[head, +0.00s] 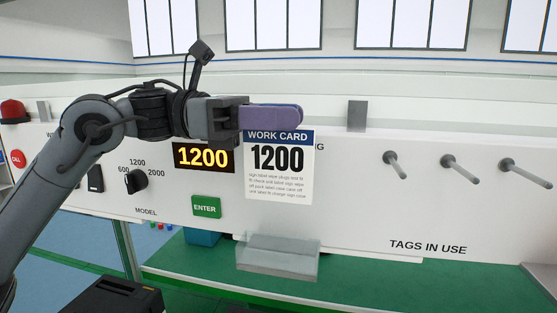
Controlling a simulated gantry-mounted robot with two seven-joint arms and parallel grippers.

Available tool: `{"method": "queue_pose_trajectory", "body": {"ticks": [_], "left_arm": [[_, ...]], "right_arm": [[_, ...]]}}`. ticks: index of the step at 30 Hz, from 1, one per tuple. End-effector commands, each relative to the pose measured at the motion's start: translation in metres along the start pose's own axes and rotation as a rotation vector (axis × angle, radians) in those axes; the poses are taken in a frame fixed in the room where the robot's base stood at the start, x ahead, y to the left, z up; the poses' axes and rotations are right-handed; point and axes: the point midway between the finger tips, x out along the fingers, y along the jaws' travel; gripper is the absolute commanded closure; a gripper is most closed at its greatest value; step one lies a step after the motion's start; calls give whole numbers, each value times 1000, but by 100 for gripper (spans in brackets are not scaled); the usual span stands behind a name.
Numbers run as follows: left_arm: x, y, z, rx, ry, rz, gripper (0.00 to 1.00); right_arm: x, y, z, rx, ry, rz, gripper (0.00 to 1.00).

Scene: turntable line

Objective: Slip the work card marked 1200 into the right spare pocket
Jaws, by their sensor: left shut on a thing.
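The work card (279,182) marked 1200 is white with a blue header and hangs upright in front of the white panel. My left gripper (285,116) is shut on its top edge, with purple-covered fingers pointing right. A translucent grey pocket-like holder (277,258) sits below the card at the panel's lower edge, apart from it, and looks empty. I cannot tell from any label whether it is the right spare pocket. The panel lettering behind the card is mostly hidden. My right gripper is not in view.
The white panel carries a lit 1200 display (203,158), a green ENTER button (206,207) and a model knob (134,182). Several grey pegs (462,168) stick out at the right above "TAGS IN USE". Grey upright plates (357,114) stand along the top. A green bench (390,285) lies below.

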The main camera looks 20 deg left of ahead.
Motion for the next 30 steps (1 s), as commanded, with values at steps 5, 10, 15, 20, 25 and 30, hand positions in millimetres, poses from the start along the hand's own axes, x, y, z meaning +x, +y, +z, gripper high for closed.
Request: {"method": "queue_pose_trajectory", "body": {"ticks": [5,10,15,20,25,30], "left_arm": [[0,-1,38,5,-2,0,100],[0,-1,62,3,-1,0,100],[0,-7,72,3,-1,-1,100],[0,-19,75,3,0,-1,100],[0,-33,75,4,-1,-1,100],[0,-46,75,3,0,-2,100]], "right_arm": [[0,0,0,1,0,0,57],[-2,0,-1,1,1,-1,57],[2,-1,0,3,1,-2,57],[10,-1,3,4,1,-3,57],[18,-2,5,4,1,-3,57],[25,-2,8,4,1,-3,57]]}}
